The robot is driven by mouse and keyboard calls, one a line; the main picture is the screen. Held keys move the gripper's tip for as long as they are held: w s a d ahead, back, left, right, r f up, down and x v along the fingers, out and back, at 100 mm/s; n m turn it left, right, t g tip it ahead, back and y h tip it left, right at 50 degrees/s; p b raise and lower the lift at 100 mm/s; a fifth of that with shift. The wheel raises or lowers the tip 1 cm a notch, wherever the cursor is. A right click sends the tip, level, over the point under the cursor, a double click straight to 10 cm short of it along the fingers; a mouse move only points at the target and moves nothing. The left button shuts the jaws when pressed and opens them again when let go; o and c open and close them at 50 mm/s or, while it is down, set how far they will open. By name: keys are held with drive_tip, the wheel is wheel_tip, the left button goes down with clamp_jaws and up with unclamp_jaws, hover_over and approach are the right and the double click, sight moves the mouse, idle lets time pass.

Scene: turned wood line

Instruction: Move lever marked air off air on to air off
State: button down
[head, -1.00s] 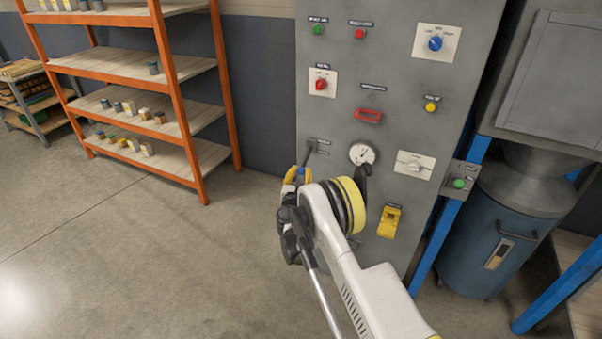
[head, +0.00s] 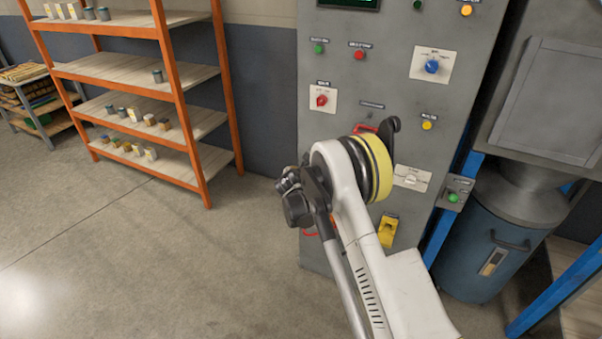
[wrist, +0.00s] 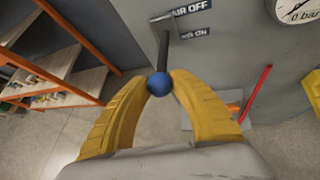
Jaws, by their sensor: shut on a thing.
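The lever is a dark rod (wrist: 163,48) with a blue ball knob (wrist: 159,84), in the middle of the wrist view. My gripper (wrist: 159,82) has its yellow fingers closed on the two sides of the blue knob. The rod runs up from the knob to the grey panel, by the label "AIR OFF" (wrist: 192,9). The label "AIR ON" (wrist: 196,33) sits below it, partly covered by a bracket edge. In the head view my arm hides the lever and the fingers.
The grey control panel (head: 391,70) carries buttons, knobs and a yellow switch (head: 388,231). A gauge (wrist: 297,8) and a red handle (wrist: 256,92) are right of the lever in the wrist view. An orange shelf (head: 185,110) stands left. The floor between is clear.

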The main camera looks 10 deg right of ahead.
wheel_tip(320, 180, up, 3)
drive_tip(key=shift+w+d+r+m+g+y+p, duration=0.15)
drive_tip(key=shift+g+y+p, duration=0.15)
drive_tip(key=shift+g+p, duration=0.2)
drive_tip(key=shift+f+m+g+y+p, duration=0.15)
drive_tip(key=shift+g+y+p, duration=0.2)
drive_tip(key=shift+g, duration=0.25)
drive_tip(key=shift+w+d+r+p, duration=0.2)
drive_tip(key=shift+w+r, duration=0.1)
drive_tip(key=shift+r, duration=0.35)
drive_tip(key=shift+w+d+r+p, duration=0.1)
drive_tip(key=shift+w+r+p, duration=0.15)
drive_tip(key=shift+r, duration=0.4)
drive_tip(key=c, duration=1.1)
unclamp_jaws()
drive_tip(key=shift+r, duration=0.1)
drive_tip(key=v, duration=1.2)
